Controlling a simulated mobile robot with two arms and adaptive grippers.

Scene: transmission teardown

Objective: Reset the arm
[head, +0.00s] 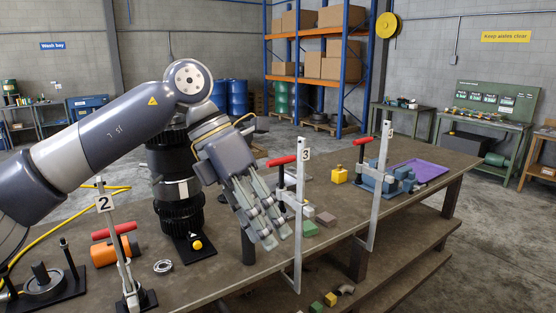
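My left arm comes in from the left and bends down over the workbench (225,262). My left gripper (270,236) is in front of the dark stacked gear assembly (182,215), to its right, with its fingers pointing down and to the right. The fingers look extended and spread apart, with nothing seen between them. The gripper is close to the upright post marked 3 (299,220) in the picture; I cannot tell whether they touch. My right gripper is not in view.
Red-handled stands marked 2 (122,255) and 3 line the bench's front edge. A bearing ring (163,266), an orange part (115,251), a blue vise (385,180), a purple tray (420,171) and small blocks lie on the bench. A lower shelf (400,262) holds more parts.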

